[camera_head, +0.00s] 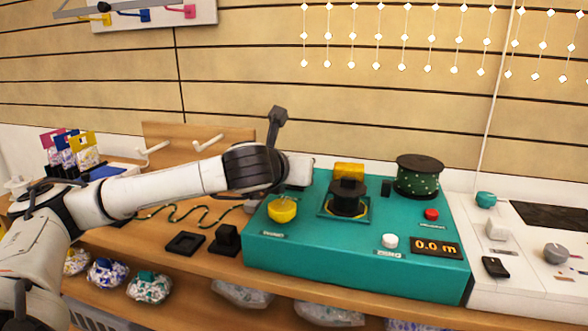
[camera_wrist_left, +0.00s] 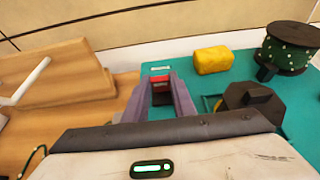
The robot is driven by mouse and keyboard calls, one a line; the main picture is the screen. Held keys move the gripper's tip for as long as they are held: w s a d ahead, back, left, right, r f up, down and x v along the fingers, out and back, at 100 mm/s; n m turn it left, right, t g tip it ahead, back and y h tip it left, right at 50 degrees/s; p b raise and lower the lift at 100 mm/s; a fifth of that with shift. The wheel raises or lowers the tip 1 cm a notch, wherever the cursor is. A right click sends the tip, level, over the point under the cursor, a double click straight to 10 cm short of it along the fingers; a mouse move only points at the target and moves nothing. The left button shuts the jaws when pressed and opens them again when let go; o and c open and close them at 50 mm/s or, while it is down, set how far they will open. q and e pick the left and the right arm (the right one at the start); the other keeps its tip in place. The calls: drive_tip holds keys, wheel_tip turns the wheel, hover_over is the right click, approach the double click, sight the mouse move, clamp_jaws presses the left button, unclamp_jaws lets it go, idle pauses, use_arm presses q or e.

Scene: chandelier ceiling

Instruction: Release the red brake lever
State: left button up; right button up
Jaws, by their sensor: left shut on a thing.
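The red brake lever (camera_wrist_left: 160,82) shows in the wrist view between the two fingers of my left gripper (camera_wrist_left: 160,92), near the back left of the teal machine (camera_head: 345,252). The fingers are closed on it; only a small red part shows. In the head view my left gripper (camera_head: 298,170) reaches over the machine's back left corner, and the wrist hides the lever there. My right gripper is not in view.

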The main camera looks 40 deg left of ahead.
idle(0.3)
use_arm(q)
drive_tip(key=o, duration=1.1)
drive_tip(key=shift+c, duration=0.2)
drive_tip(key=v, duration=0.9)
drive_tip(key=shift+r+p, duration=0.1)
drive_tip(key=shift+p, duration=0.3)
drive_tip(key=shift+s+d+r, duration=0.15)
drive_tip(key=shift+s+d, duration=0.15)
drive_tip(key=shift+s, duration=0.25)
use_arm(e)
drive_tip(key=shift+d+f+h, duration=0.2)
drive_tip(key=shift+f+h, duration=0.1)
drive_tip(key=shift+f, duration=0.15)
